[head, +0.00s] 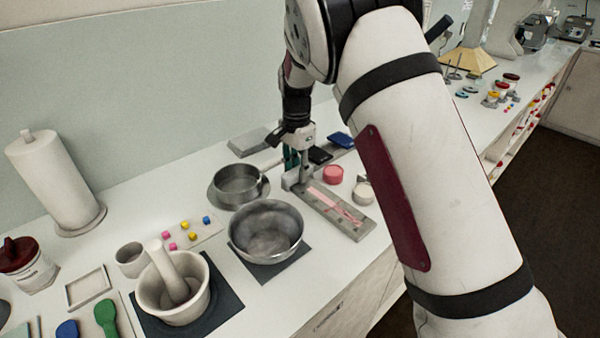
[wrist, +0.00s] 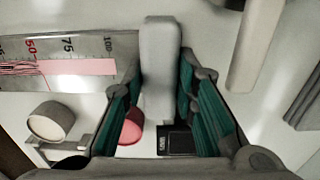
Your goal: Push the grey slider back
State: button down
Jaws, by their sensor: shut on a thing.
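The grey slider (wrist: 160,58) is a pale rounded block between my gripper's green-padded fingers in the wrist view. It also shows in the head view as a small block (head: 291,182) at the far left end of the grey scale plate (head: 362,227). The plate carries a pink strip and, in the wrist view (wrist: 110,45), red and black numbers; the slider is near the 100 end. My gripper (head: 291,163) points down and is shut on the slider; it also shows in the wrist view (wrist: 160,95). The fingers partly hide the slider's lower part.
A pink round lid (head: 333,175) and a pale round pot (head: 363,193) stand beside the plate. A steel bowl (head: 266,232) and a grey round pan (head: 238,186) stand at its left. Blue and black items (head: 340,140) lie behind.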

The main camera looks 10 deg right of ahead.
aim_at(296, 168)
jog(key=shift+w+a, duration=0.15)
jog(key=shift+w, duration=0.05)
jog(key=c, duration=1.3)
grip_release()
notch_tip(296, 168, up, 12)
